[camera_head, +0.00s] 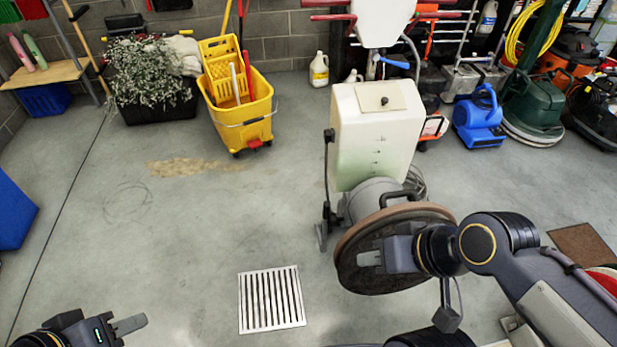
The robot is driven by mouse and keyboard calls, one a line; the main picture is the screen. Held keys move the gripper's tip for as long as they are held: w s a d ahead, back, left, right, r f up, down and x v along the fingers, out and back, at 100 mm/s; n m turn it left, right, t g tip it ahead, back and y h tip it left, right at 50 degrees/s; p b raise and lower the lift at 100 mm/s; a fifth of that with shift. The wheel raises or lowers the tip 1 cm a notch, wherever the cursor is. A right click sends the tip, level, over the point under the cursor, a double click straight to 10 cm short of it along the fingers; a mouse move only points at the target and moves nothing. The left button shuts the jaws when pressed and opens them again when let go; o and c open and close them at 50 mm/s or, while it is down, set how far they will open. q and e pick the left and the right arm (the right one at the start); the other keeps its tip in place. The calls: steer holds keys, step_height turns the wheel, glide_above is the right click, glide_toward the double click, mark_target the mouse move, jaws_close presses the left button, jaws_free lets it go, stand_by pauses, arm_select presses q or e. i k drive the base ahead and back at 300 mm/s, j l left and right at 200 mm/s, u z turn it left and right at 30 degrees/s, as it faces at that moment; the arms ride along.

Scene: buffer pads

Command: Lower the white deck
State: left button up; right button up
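A floor machine with a white tank-like body (372,140) stands right of centre in the head view. At its lower front is a round disc (355,245) with a brown rim and dark face, tilted up off the floor. I cannot tell which part is called the deck. My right gripper (370,259) is in front of the disc's face and overlaps it; contact is unclear, and whether its fingers are apart or closed does not show. My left gripper (130,324) is low at the left, over bare floor, away from the machine. Its finger gap does not show clearly.
A floor drain grate (272,299) lies left of the disc. A yellow mop bucket (240,115), a plant box (150,85) and a blue blower (479,120) stand farther back. A blue box (12,212) is at the left edge. The left-centre floor is clear.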

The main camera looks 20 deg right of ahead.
mark_target(377, 203)
steer(key=i+j+u, duration=0.25)
steer(key=i+j, duration=0.15)
steer(key=i+j+u, duration=0.25)
steer(key=i, duration=0.4)
steer(key=i+z, duration=0.8)
steer(key=z, duration=0.15)
steer(key=i+j+z, duration=0.3)
steer(key=z, duration=0.15)
steer(key=i+z, duration=0.2)
steer(key=z, duration=0.3)
steer(key=i+j+z, duration=0.15)
steer(key=z, duration=0.3)
steer(key=i+j+z, duration=0.2)
steer(key=z, duration=0.3)
steer(key=i+j+z, duration=0.15)
steer(key=z, duration=0.3)
steer(key=i+j+z, duration=0.1)
steer(key=j+z, duration=0.6)
steer(key=z, duration=0.25)
steer(key=i+j+z, duration=0.2)
steer(key=j+z, duration=0.15)
steer(key=j, duration=0.15)
steer(key=i+l+u, duration=0.1)
steer(key=l+u, duration=0.2)
steer(key=i+l+u, duration=0.1)
steer(key=u, duration=0.15)
